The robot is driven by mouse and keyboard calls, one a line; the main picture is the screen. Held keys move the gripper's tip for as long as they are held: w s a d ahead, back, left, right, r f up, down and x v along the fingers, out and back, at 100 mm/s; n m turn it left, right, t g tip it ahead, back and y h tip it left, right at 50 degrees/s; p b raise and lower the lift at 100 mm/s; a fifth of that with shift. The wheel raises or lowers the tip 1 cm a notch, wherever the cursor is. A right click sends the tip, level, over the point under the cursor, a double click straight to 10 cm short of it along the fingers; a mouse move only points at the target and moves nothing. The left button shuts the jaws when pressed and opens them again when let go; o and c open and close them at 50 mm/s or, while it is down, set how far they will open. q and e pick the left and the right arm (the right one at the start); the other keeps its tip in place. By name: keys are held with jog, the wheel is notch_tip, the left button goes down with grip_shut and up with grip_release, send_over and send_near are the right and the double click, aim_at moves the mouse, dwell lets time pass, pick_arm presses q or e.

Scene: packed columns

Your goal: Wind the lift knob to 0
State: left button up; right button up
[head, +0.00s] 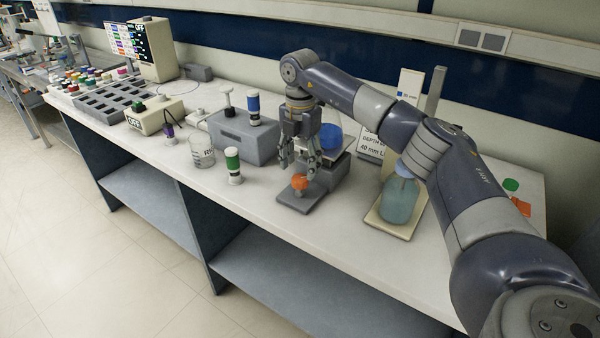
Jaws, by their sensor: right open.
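An orange knob (299,183) stands on a flat grey base (302,200) near the front edge of the bench; it looks like the lift knob. Any scale or number on it is too small to read. A grey block (331,166) with a clear vessel holding something blue (330,136) sits just behind it. My right gripper (298,165) points down above the knob, fingers apart and empty. Its fingertips are close to the knob's top; I cannot tell whether they touch it. My left gripper is not in view.
To the right stands a bottle of bluish liquid (397,203) on a cream base, partly behind my right arm. To the left are a green-banded vial (233,166), a beaker (202,153) and a grey box (243,137). Bench front between vial and knob base is clear.

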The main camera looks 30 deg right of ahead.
aim_at(300, 178)
jog(key=shift+f, duration=2.15)
jog(key=c, duration=1.1)
